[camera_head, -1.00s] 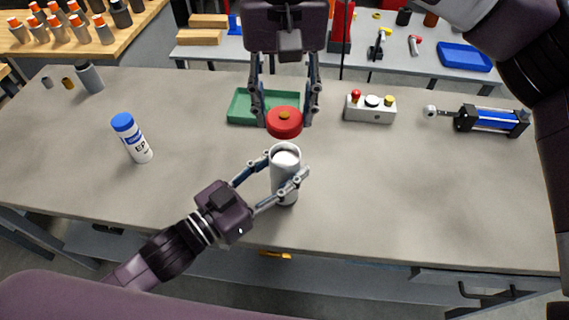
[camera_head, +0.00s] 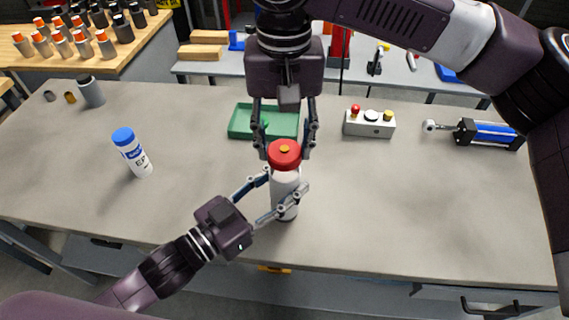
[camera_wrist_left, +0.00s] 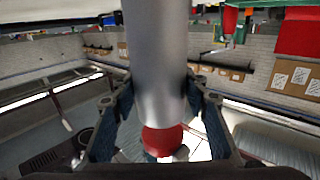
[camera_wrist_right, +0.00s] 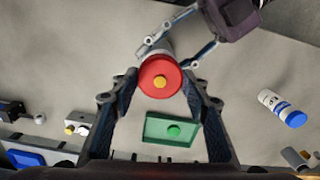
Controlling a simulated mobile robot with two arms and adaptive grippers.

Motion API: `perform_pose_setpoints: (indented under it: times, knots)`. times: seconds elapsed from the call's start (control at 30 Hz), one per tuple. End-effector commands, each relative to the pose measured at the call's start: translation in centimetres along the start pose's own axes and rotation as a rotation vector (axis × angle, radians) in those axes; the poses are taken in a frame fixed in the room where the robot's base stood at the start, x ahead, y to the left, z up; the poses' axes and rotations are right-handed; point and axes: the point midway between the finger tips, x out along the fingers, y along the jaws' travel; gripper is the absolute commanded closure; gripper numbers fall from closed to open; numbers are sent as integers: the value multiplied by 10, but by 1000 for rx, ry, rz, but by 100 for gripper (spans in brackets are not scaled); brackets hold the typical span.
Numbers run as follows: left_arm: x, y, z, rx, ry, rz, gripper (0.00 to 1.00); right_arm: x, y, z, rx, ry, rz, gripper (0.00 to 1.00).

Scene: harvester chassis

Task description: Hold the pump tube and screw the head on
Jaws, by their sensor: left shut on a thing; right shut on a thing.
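The pump tube (camera_head: 285,192) is a silvery-white upright cylinder near the front middle of the bench. My left gripper (camera_head: 284,197) is shut on it from the front left; the tube also fills the middle of the left wrist view (camera_wrist_left: 155,60). The red pump head (camera_head: 284,153), with an orange centre, sits at the tube's top. My right gripper (camera_head: 284,146) points down from above and is shut on the head. The head shows from above in the right wrist view (camera_wrist_right: 160,87). Whether its thread is engaged cannot be seen.
A green tray (camera_head: 240,123) lies just behind the tube. A white bottle with a blue cap (camera_head: 132,153) stands at left. A button box (camera_head: 369,124) and a blue cylinder (camera_head: 490,134) are at right. The bench front right is clear.

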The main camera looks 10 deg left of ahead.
Motion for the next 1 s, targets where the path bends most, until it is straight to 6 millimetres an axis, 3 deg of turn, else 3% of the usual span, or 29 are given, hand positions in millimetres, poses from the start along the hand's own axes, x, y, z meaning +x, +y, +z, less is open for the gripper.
perform_pose_setpoints:
  times: [0.37, 0.7, 1.0]
  knots:
    - [0, 0, -3, 1, 7, 2, 100, 0, 0, 0, 0, 1, 0, 89]
    - [0, 0, -4, 1, 7, 2, 100, 16, 0, 0, 1, 0, 0, 89]
    - [0, 0, -4, 1, 7, 2, 100, 17, 0, -1, 1, 2, 0, 89]
